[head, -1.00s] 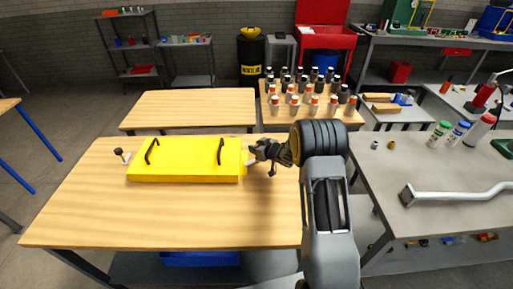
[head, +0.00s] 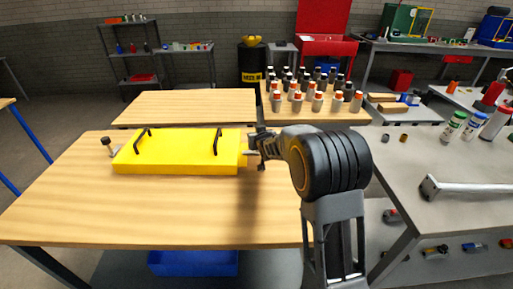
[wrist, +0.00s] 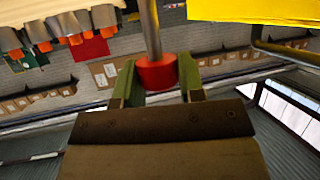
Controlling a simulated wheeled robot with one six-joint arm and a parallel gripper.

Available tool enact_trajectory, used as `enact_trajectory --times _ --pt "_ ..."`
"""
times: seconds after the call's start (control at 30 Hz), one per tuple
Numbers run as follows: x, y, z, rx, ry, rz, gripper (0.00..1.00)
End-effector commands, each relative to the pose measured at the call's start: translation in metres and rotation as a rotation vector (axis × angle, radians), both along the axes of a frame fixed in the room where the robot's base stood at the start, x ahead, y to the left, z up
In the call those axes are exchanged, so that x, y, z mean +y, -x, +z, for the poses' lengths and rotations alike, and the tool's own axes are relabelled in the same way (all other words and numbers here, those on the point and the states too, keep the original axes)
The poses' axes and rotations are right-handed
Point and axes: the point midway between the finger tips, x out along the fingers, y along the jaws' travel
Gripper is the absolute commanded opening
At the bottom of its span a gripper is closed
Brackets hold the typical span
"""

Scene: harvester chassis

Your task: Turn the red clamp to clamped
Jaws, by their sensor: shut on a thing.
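The red clamp (wrist: 157,72) shows in the wrist view as a red end piece on a grey rod, between the two green fingers of my gripper (wrist: 157,62). The fingers are shut on it. The rod runs up from it, out of the top of the picture. In the head view my gripper (head: 257,148) is at the right end of a yellow case (head: 177,165) with two black handles. The red part is hidden there by my gripper.
The case lies on a wooden table (head: 160,210), whose front is clear. A dark knob (head: 107,143) stands at its left end. A second wooden table (head: 185,107) and many bottles (head: 315,98) are behind. A grey bench (head: 435,160) with a bent metal bar (head: 480,190) is at right.

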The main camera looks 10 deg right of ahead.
Motion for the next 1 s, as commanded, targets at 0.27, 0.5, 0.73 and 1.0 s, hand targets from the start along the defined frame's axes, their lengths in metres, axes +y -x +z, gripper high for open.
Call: enact_trajectory --times 0.27,0.5,0.73,1.0 --pt "-0.004 -0.0007 0.0024 -0.016 -0.008 -0.058 0.12" --pt "-0.0015 0.001 0.0051 -0.011 -0.018 -0.066 0.12" --pt "0.0015 0.0015 0.0062 -0.007 -0.02 -0.065 0.12" --pt "0.0023 0.0016 0.0054 -0.006 -0.02 -0.062 0.42"
